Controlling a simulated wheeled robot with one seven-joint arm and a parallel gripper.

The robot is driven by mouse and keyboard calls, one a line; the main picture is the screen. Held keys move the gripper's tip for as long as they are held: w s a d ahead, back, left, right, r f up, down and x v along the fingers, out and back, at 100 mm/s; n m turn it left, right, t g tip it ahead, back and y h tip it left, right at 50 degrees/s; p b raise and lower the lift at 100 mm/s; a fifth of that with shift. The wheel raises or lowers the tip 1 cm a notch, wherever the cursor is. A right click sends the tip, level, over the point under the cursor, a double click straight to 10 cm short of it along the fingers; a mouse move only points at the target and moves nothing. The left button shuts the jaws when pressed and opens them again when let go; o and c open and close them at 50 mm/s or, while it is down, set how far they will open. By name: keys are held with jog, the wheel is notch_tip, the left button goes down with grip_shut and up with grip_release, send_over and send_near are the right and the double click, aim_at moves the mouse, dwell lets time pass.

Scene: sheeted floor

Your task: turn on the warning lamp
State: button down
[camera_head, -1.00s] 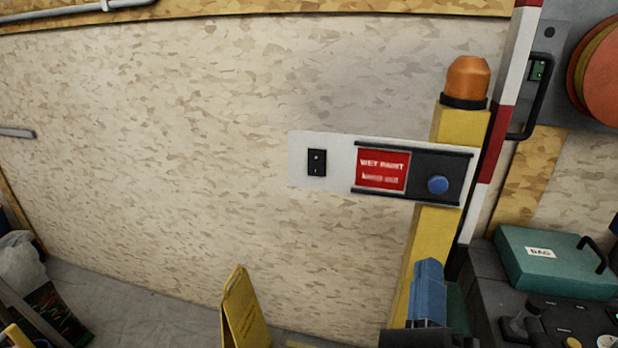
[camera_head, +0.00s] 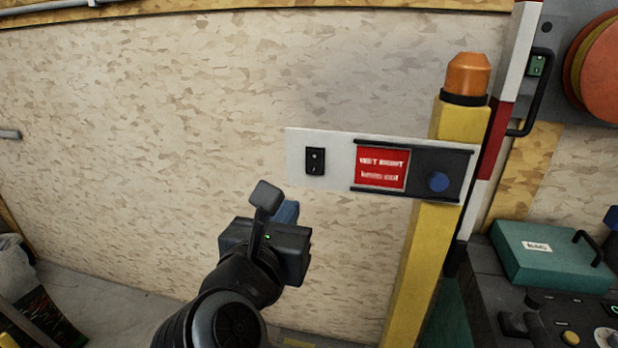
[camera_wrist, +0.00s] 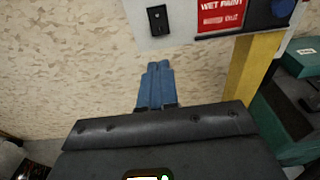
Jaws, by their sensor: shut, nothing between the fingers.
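The orange warning lamp (camera_head: 467,75) sits on top of a yellow post (camera_head: 412,265), and its dome looks unlit. A grey panel (camera_head: 297,157) is fixed across the post. It carries a black rocker switch (camera_head: 315,161) at its left, a red sign (camera_head: 381,167) in the middle and a blue round knob or button (camera_head: 437,181) at its right. My gripper (camera_head: 287,212) is shut and empty, below and a little left of the switch. In the wrist view its blue fingers (camera_wrist: 158,70) are together, pointing up below the switch (camera_wrist: 157,20), apart from it in the picture.
A green case (camera_head: 550,250) lies on a dark control console (camera_head: 480,300) at the right. A red-and-white pole (camera_head: 499,110) stands beside the post.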

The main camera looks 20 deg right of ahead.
aim_at(314, 173)
jog(key=p+x, duration=0.2)
jog(key=x, duration=1.1)
jog(key=shift+w+d+f, duration=0.1)
jog(key=shift+w+d, duration=0.25)
jog(key=shift+w, duration=0.05)
jog(key=shift+f, duration=0.1)
